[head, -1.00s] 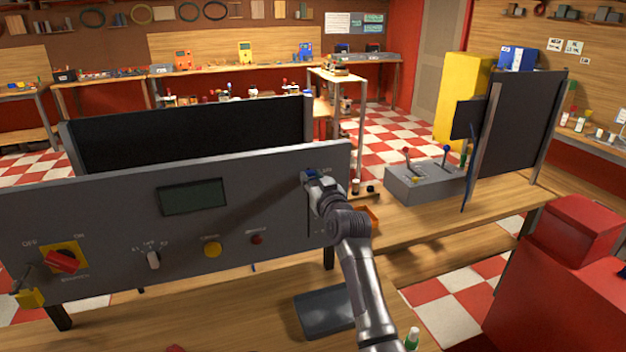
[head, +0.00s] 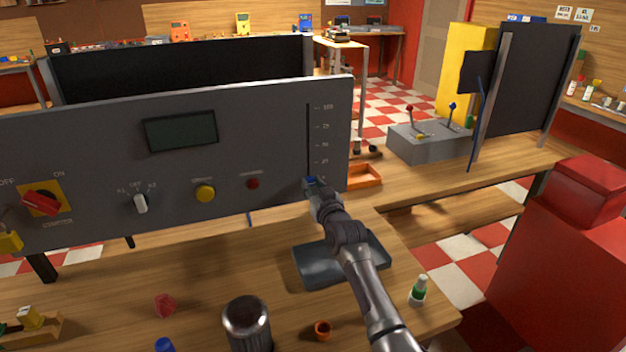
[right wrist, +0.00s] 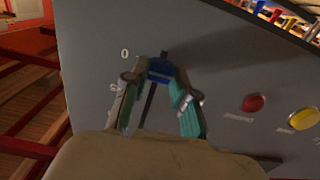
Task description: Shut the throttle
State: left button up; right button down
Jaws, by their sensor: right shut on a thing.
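The grey control panel (head: 270,130) has a vertical throttle slot (head: 309,135) near its right edge, with a scale marked 100 at the top. The throttle's blue knob (head: 311,181) is at the low end of the slot. In the right wrist view the blue knob (right wrist: 160,70) sits close to the slot end, near the "0" mark. My right gripper (head: 313,187) is shut on the knob, its two fingers on either side of it (right wrist: 160,82). The fingers partly cover the lower slot. My left gripper is not in view.
The panel also carries a red starter switch (head: 42,203), a white selector (head: 140,203), a yellow button (head: 205,194) and a red button (head: 253,183). A dark tray (head: 310,268), a dark cylinder (head: 247,325) and a green bottle (head: 418,291) stand on the bench below.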

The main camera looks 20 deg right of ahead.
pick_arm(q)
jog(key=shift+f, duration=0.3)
pick_arm(e)
jog(key=shift+f, duration=0.45)
jog(key=c, duration=0.9)
grip_release()
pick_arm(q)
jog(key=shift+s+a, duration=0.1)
pick_arm(e)
jog(key=shift+s, duration=0.15)
jog(key=s, duration=1.1)
jog(key=shift+s+d, duration=0.2)
jog(key=shift+s, duration=0.2)
